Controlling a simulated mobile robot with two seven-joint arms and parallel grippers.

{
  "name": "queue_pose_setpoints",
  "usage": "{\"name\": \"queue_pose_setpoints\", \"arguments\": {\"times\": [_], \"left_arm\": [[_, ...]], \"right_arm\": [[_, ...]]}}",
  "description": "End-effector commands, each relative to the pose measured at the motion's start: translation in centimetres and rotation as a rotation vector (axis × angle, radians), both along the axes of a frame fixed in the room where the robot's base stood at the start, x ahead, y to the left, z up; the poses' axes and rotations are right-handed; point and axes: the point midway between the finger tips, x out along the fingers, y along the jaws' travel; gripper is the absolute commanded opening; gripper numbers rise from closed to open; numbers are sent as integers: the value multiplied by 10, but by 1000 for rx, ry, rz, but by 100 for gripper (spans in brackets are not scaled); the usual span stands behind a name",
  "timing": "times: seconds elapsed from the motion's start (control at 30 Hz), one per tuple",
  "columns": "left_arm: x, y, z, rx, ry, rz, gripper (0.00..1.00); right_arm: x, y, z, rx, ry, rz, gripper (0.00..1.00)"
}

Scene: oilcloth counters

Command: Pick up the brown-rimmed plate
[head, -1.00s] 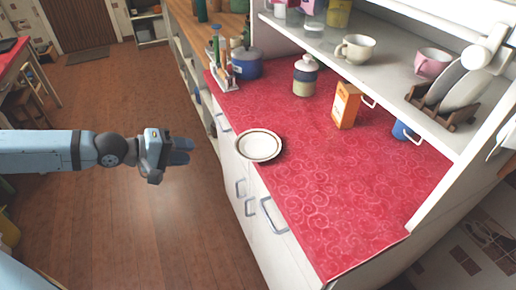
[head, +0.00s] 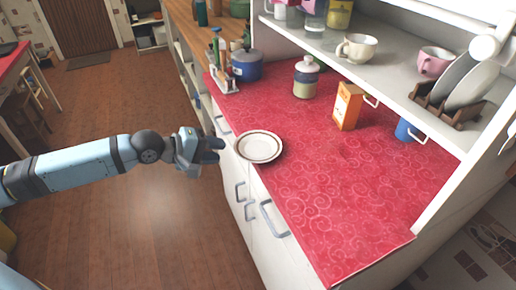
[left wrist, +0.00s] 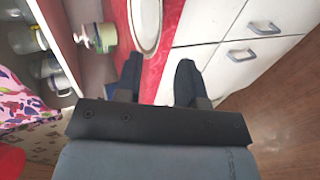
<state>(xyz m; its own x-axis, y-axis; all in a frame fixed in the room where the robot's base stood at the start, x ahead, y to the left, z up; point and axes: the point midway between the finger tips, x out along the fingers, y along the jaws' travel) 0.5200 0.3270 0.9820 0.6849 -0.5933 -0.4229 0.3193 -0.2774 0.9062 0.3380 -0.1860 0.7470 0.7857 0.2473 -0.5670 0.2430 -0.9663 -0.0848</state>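The brown-rimmed plate (head: 259,147) is white and round, and lies flat on the red counter at its left edge, where its rim seems to reach the edge. It also shows in the left wrist view (left wrist: 146,28) at the top, cut off by the frame and beyond the fingertips. My left gripper (head: 216,150) is just left of the plate, beside the counter edge and apart from the plate. In the left wrist view my left gripper (left wrist: 157,72) has its two fingers spread with nothing between them. My right gripper is not in view.
On the red counter (head: 340,205) stand an orange carton (head: 347,106), a lidded jar (head: 306,77), a blue pot (head: 246,66) and a blue mug (head: 406,130). A shelf above holds cups and a plate rack (head: 447,108). The counter's front part is clear.

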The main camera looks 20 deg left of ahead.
Motion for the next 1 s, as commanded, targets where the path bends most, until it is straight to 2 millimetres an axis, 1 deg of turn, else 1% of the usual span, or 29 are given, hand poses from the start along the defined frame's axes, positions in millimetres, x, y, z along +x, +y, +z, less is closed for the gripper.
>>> {"name": "queue_pose_setpoints", "arguments": {"times": [0.33, 0.43, 0.63, 0.67, 0.7, 0.8, 1.0], "left_arm": [[32, -27, -18, -3, -1, 0, 36], [36, -30, -21, -2, 0, 0, 36], [36, -30, -21, -1, 1, 0, 36], [36, -30, -21, -1, 1, 0, 31], [36, -30, -21, -1, 1, 0, 22], [36, -30, -21, 0, 0, -1, 0], [36, -30, -21, 0, 0, -1, 0]], "right_arm": [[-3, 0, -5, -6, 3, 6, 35], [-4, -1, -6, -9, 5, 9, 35], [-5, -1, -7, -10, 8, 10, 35], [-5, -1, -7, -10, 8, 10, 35], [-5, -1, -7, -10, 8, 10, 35], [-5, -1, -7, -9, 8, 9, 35], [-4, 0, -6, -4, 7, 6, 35]]}}
